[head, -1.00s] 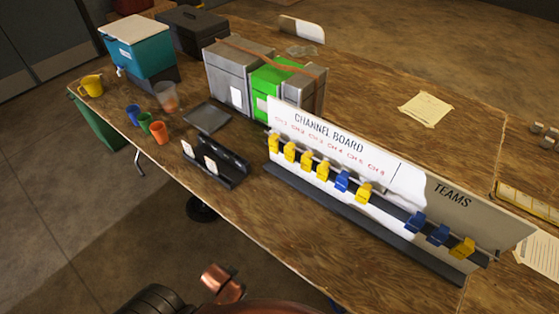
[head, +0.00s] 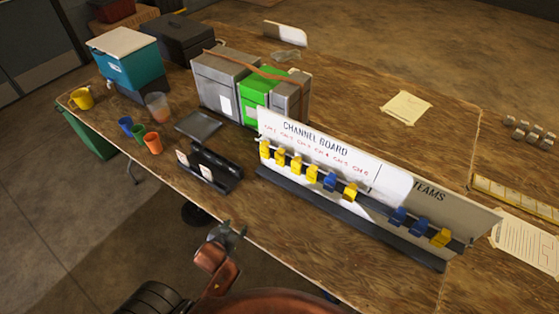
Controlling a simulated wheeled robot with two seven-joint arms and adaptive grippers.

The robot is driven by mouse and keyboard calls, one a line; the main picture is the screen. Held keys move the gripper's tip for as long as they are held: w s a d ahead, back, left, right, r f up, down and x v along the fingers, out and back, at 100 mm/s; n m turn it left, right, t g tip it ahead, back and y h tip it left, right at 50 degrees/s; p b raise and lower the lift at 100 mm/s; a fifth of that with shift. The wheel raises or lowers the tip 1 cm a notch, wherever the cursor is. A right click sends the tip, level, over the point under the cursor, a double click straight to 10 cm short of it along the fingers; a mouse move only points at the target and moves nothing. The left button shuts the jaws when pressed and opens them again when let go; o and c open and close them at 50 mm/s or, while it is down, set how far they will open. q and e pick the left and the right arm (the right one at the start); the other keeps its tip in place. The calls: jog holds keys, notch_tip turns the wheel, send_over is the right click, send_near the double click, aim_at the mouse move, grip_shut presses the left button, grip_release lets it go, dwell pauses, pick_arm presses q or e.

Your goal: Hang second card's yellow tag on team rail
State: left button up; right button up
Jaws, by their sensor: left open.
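The white channel board (head: 320,150) stands on the table with a row of tags below its lettering. Several yellow tags (head: 296,165) and one blue tag (head: 330,182) hang there. The TEAMS panel (head: 455,207) at its right end has a rail with two blue tags (head: 398,216) and one yellow tag (head: 441,238) at the far right. My left gripper (head: 233,231) is open and empty at the table's front edge, below the stand. My right gripper is out of view.
A grey tray (head: 198,125), several cups (head: 152,142), a teal cooler (head: 128,62) and grey and green boxes (head: 258,92) stand on the left and back. Papers (head: 407,104) lie behind the board. The table strip before the board is clear.

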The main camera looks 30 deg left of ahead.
pick_arm(q)
jog(key=w+r+t, duration=0.1)
jog(key=w, duration=0.1)
jog(key=w+a+r, duration=0.1)
jog(key=w, duration=0.1)
jog(key=w+r+t, duration=0.1)
jog(key=shift+w+a+r+t, duration=0.1)
jog(key=shift+w+a+t, duration=0.05)
jog(key=shift+w+t, duration=0.2)
jog(key=w+r+t, duration=0.3)
jog(key=w+r, duration=0.1)
jog(key=w, duration=0.1)
jog(key=m+t+h, duration=0.2)
jog(key=t+h, duration=0.2)
send_near(279, 158)
jog(key=shift+g, duration=0.25)
jog(key=w, duration=0.3)
jog(key=w+b, duration=0.1)
jog(key=w, duration=0.2)
jog(key=w+f+b, duration=0.1)
jog(key=w, duration=0.3)
jog(key=shift+w+d+f, duration=0.15)
jog(key=shift+d, duration=0.1)
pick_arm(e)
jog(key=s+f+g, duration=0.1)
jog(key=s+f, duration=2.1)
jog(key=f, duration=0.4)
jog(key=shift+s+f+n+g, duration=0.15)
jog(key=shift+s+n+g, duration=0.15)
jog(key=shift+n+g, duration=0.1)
